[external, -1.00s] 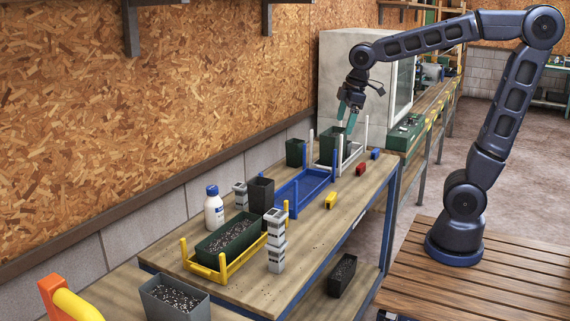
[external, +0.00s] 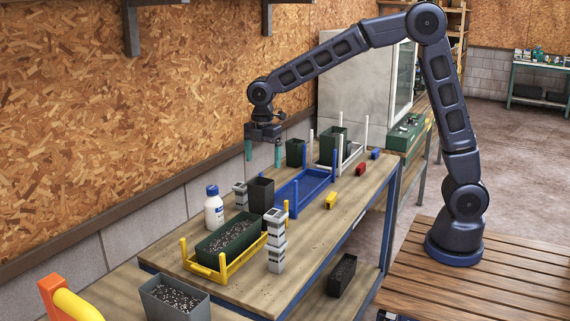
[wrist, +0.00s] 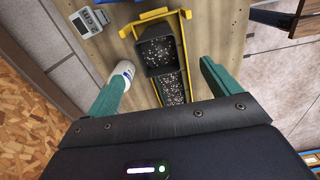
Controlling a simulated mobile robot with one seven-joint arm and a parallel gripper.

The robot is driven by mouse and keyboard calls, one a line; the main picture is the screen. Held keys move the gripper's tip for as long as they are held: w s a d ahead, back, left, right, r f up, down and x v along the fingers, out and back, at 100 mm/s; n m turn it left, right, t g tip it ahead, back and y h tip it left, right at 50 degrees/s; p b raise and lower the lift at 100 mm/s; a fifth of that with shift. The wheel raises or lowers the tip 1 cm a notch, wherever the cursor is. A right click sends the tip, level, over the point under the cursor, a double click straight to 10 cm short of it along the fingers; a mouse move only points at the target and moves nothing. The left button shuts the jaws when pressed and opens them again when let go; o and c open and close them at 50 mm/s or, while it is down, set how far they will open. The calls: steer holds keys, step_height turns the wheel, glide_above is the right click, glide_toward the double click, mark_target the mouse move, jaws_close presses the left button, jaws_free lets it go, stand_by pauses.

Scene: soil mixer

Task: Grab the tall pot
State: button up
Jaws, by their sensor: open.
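The tall pot (external: 261,194) is a narrow dark grey pot standing upright on the workbench, between the blue rack and the yellow rack. In the wrist view the tall pot (wrist: 157,52) shows dark, speckled contents, at the far end of the yellow rack (wrist: 186,45). My gripper (external: 263,152) is open and empty, pointing down in the air above the pot. In the wrist view its two green fingers (wrist: 165,68) are spread wide, with the pot between and beyond them. Nothing touches the pot from my gripper.
A white bottle (external: 213,209) with a blue cap and a grey block (external: 240,194) stand near the pot on the wall side. The long green planter (external: 206,257) sits in the yellow rack. The blue rack (external: 308,205) is empty.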

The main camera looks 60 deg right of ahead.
mark_target(261, 204)
steer(key=shift+w+a+f, duration=0.1)
steer(key=shift+a+f, duration=0.05)
steer(key=shift+f, duration=1.8)
steer(key=shift+w+a+f, duration=0.1)
steer(key=shift+f, duration=1.8)
steer(key=shift+w+a+f, duration=0.1)
steer(key=shift+a+f, duration=0.05)
steer(key=shift+f, duration=1.8)
steer(key=shift+c, duration=0.4)
steer(key=c, duration=1.1)
